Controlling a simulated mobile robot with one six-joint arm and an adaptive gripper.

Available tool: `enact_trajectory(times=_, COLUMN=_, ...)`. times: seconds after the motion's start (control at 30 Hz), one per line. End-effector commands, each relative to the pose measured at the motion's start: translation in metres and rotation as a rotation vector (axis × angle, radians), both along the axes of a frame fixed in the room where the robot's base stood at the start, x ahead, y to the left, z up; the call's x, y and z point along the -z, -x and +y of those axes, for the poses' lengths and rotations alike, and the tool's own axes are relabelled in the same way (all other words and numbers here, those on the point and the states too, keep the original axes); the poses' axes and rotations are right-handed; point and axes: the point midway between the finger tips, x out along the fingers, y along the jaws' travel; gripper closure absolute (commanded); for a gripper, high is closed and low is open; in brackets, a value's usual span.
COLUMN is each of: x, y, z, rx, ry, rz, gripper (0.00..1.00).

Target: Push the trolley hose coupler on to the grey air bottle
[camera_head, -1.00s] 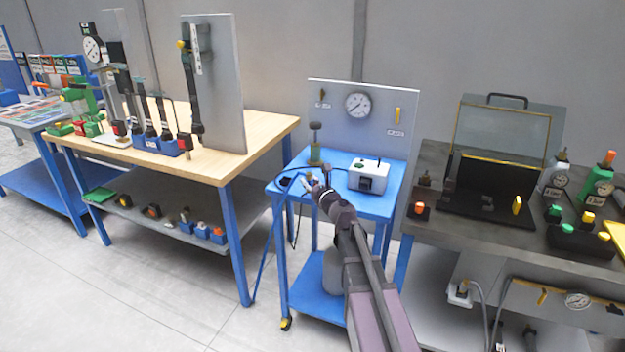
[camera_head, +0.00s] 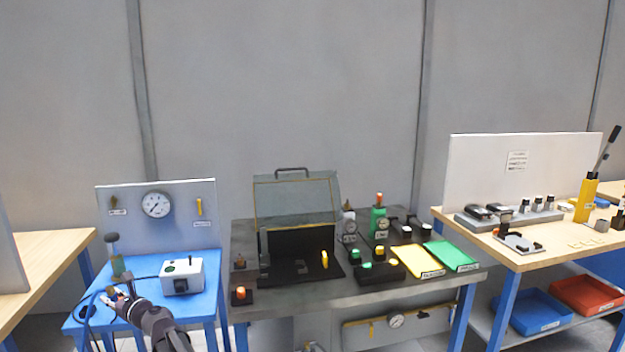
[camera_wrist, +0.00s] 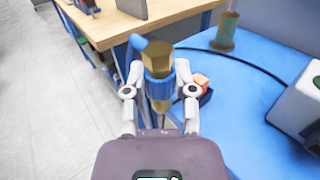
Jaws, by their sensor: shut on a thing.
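My gripper (camera_wrist: 158,88) is shut on the trolley hose coupler (camera_wrist: 157,62), a brass hex fitting with a blue sleeve, above the left part of the blue trolley top (camera_wrist: 250,75). In the head view my gripper (camera_head: 122,297) is small at lower left, and the coupler is hard to make out there. The grey air bottle (camera_head: 349,228), with a small gauge and a label, stands upright on the dark bench to the right, well apart from my gripper. A green bottle (camera_head: 379,224) with an orange top stands just right of it.
On the trolley stand a white box (camera_head: 183,277), a brass post (camera_head: 117,265) and a gauge panel (camera_head: 157,217). The dark bench (camera_head: 245,325) holds a clear-lidded case (camera_head: 295,220), button blocks (camera_head: 380,272), a yellow mat (camera_head: 416,261) and a green mat (camera_head: 450,255).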

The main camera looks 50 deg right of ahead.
Motion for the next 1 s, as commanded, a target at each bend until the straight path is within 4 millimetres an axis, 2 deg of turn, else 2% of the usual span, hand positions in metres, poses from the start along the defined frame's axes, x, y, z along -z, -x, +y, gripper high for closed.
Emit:
enact_trajectory(times=0.03, x=-0.016, y=0.0, z=0.0, rx=0.0, ry=0.0, rz=0.0, gripper=1.0)
enact_trajectory(times=1.0, x=-0.175, y=0.0, z=0.0, rx=0.0, ry=0.0, rz=0.0, gripper=1.0)
